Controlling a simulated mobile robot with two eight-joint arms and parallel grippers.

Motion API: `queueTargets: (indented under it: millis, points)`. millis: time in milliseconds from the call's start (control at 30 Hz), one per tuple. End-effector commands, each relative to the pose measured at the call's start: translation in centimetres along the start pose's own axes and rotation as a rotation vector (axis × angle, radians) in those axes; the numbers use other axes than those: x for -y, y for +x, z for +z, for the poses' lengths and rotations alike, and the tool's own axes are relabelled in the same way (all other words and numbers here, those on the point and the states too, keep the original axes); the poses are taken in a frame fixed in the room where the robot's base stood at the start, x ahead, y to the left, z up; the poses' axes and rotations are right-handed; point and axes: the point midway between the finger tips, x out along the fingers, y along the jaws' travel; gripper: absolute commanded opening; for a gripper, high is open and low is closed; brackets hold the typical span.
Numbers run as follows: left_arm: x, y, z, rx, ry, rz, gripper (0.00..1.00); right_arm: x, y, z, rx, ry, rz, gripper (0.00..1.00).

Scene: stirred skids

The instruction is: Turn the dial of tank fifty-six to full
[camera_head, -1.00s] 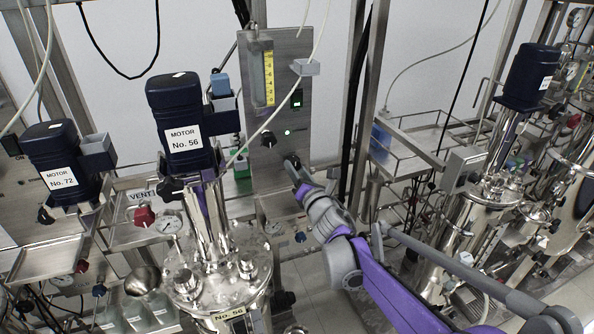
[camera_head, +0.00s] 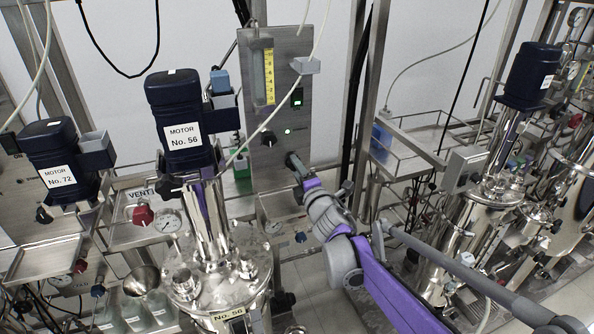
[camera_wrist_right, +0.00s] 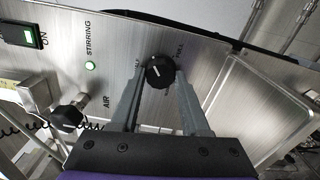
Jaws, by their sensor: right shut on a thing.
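The tank marked No. 56 (camera_head: 215,290) stands left of centre in the head view, under the dark blue motor labelled No. 56 (camera_head: 180,125). Its steel control panel (camera_head: 290,70) rises behind, to the right. My right gripper (camera_head: 291,160) is at the lower part of this panel and hides most of the dial there. In the right wrist view the black dial (camera_wrist_right: 159,72) with a white pointer mark sits between the fingertips of my right gripper (camera_wrist_right: 158,78), shut on it. Printed lettering flanks the dial, partly covered by the fingers. My left gripper is not in view.
A second black knob (camera_wrist_right: 68,114) near the word AIR, a lit green lamp (camera_wrist_right: 90,66) by STIRRING and a green switch (camera_wrist_right: 28,36) are on the same panel. The motor No. 72 (camera_head: 58,165) stands at left. Another steel tank (camera_head: 480,225) stands at right.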

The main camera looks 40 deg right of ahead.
Motion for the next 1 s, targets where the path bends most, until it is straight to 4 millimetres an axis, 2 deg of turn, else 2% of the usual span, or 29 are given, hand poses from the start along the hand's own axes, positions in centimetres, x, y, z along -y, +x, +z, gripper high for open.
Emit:
queueTargets:
  millis: [1000]
  points:
    - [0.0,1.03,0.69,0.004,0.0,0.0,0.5,-0.09,-0.01,0.09,0.0,0.941,0.0,0.0]
